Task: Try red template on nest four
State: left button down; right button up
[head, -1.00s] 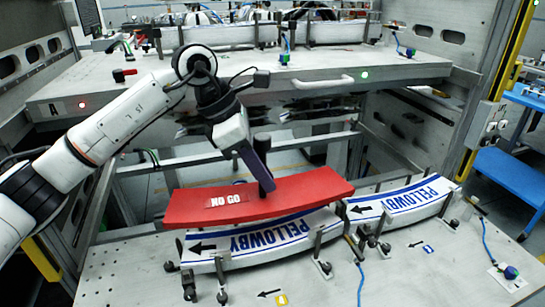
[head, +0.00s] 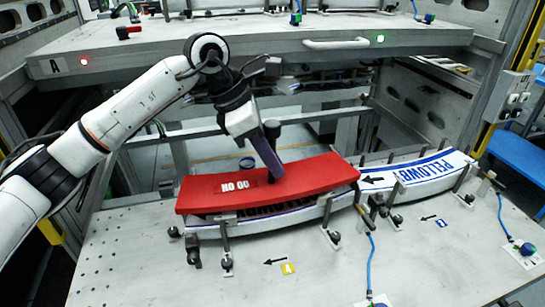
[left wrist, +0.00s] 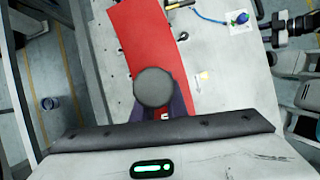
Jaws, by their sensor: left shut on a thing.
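The red template (head: 318,178), a curved plate marked "NO GO", lies over the left-hand white nest (head: 275,224) of the front bench. It covers most of that nest's label; a shaded strip of dark print shows under its front edge. I cannot tell whether it touches the nest or hovers just above. My left gripper (head: 271,160) is shut on the template's black upright handle (head: 272,130). In the left wrist view the handle's round top (left wrist: 154,88) sits between the fingers, with the red plate (left wrist: 140,40) beneath.
A second nest (head: 430,174) with a white-and-blue label adjoins on the right. Clamps (head: 332,236) on posts stand along the nests' front. A yellow tag (head: 288,268) and a blue tag (head: 441,223) mark the bench. A raised shelf (head: 250,50) stands behind; the front bench is mostly clear.

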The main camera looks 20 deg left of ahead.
pick_arm(q)
jog(key=shift+f+b, duration=0.4)
jog(key=shift+f, duration=0.05)
dwell(0.5)
jog(key=c, duration=1.7)
grip_release()
jog(key=shift+f, duration=0.1)
